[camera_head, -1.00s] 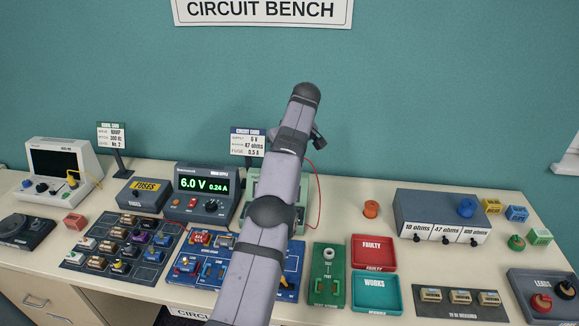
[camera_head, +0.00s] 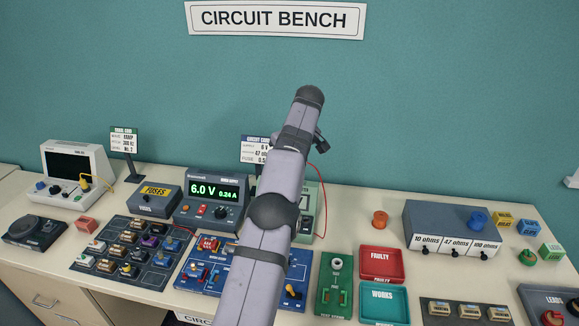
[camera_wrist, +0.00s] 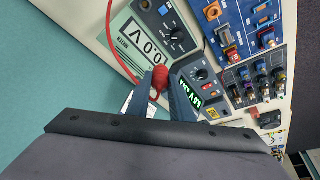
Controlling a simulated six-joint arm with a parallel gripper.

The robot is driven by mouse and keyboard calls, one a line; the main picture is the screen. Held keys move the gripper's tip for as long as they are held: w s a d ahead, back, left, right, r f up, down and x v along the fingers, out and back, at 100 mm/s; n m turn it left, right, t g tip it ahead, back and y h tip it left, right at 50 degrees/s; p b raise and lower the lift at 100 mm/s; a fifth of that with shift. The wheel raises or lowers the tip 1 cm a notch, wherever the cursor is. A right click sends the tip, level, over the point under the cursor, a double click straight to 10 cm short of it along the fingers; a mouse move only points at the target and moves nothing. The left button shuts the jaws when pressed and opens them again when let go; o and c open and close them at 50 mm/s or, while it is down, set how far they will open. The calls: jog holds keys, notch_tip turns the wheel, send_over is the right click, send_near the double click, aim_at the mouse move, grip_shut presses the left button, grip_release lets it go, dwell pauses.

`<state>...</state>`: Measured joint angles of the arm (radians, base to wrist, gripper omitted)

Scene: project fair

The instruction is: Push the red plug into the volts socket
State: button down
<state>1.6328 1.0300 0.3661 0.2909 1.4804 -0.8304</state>
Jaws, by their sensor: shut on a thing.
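The red plug (camera_wrist: 160,75) is between the fingertips of my gripper (camera_wrist: 162,86) in the wrist view, and the gripper is shut on it. A red lead (camera_wrist: 109,32) curves beside the meter. The pale green meter (camera_wrist: 131,20) reads 0.0 V and has a dark control panel with a knob. A small red fitting (camera_wrist: 145,4) on that panel lies near the top edge; I cannot tell whether it is the volts socket. The plug appears apart from it. In the head view my arm covers most of the meter (camera_head: 312,212), and my gripper's fingertips are hidden.
The power supply (camera_head: 212,196), showing 6.0 V, stands left of the meter. The blue circuit board (camera_head: 190,279) lies in front. A green test stand (camera_head: 323,306), red tray (camera_head: 381,279) and teal tray (camera_head: 402,319) are to the right. A card sign (camera_head: 250,148) stands behind.

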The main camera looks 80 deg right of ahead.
jog(key=w+a+f+n+p, duration=0.25)
jog(key=w+a, duration=0.35)
jog(key=a, duration=0.4)
jog(key=a+f+n+y, duration=0.6)
jog(key=a+f+n, duration=0.3)
jog(key=a+n, duration=0.4)
jog(key=shift+a+f+n+b, duration=0.15)
jog(key=shift+f+n+b, duration=0.2)
jog(key=shift+n, duration=0.3)
jog(key=shift+f, duration=0.1)
jog(key=shift+f+b, duration=2.45)
jog(key=shift+f, duration=0.95)
jog(key=shift+f+b, duration=0.95)
jog(key=shift+b, duration=0.05)
jog(key=c, duration=1.5)
grip_release()
